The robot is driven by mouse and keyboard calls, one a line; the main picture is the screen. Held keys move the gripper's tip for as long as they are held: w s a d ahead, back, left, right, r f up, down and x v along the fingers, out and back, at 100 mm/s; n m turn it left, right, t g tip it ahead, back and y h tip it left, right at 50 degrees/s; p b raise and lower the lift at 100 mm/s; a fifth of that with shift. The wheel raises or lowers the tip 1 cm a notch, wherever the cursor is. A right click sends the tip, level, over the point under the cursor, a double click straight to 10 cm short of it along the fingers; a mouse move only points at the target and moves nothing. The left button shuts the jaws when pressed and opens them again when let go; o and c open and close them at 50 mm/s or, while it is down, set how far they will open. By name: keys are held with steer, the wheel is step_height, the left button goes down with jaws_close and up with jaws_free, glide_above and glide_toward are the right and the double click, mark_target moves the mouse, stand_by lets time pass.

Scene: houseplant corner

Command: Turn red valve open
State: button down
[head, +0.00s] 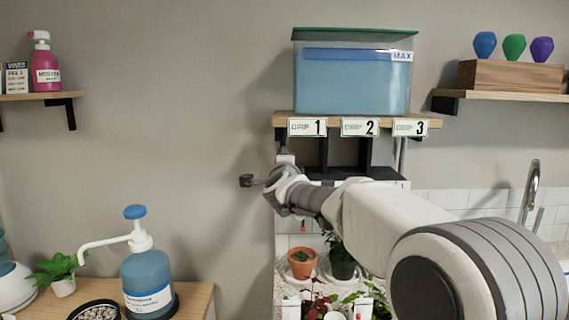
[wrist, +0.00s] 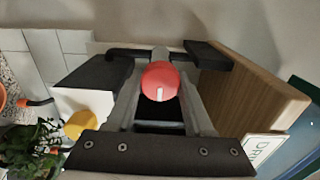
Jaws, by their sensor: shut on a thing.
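The red valve (wrist: 160,82) is a round red knob with a white mark on its face, in the middle of the wrist view. The white mark points down in that picture. My gripper (wrist: 161,96) has its two grey fingers on either side of the knob and is shut on it. In the head view my gripper (head: 284,162) is at the left end of my arm, below the tank shelf near the DRIP 1 label (head: 307,127). The red valve cannot be made out there.
The blue water tank (head: 352,80) stands on a wooden shelf (head: 283,120) above my gripper. A yellow knob (wrist: 80,125) sits close beside my gripper. Potted plants (head: 302,263) stand below my arm. A pump bottle (head: 148,280) is on the lower-left table.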

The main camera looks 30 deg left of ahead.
steer(key=shift+c, duration=1.6)
jaws_free()
steer(key=shift+s, duration=0.1)
steer(key=b+v, duration=0.2)
steer(key=v, duration=1.5)
steer(key=shift+s, duration=0.1)
